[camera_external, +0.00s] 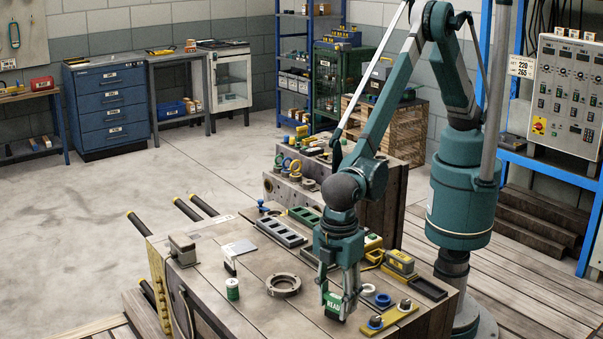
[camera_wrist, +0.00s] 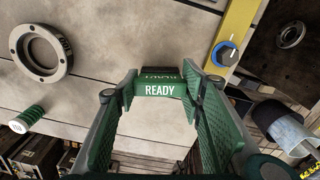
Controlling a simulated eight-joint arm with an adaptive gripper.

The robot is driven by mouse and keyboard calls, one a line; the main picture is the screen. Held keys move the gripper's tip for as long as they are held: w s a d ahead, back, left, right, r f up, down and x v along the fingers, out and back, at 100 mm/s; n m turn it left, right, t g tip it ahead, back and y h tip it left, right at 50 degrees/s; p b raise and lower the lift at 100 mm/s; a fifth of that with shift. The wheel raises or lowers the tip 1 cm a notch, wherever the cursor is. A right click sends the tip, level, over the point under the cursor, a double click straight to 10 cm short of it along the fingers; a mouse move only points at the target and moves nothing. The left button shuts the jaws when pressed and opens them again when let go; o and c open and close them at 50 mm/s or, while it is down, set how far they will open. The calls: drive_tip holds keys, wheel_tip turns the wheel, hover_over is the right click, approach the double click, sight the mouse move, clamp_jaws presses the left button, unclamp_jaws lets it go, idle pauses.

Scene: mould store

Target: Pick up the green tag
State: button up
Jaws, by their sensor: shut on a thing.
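The green tag (camera_external: 333,303) bears white letters; in the wrist view the tag (camera_wrist: 160,90) reads "READY". My gripper (camera_external: 338,300) is shut on it near the front right of the wooden work surface. In the wrist view my gripper (camera_wrist: 160,97) has one finger at each end of the tag. The lower part of the tag is partly hidden by the fingers in the external view. I cannot tell whether the tag touches the surface under it.
A grey ring (camera_external: 283,285) lies left of my gripper, with a small green-and-white cylinder (camera_external: 232,289) further left. Bare surface (camera_external: 275,310) shows between the ring and the front edge.

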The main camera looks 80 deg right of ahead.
sight(336, 297)
wheel_tip(336, 297, up, 10)
drive_tip(key=shift+f+p, duration=0.15)
drive_tip(key=shift+p, duration=0.55)
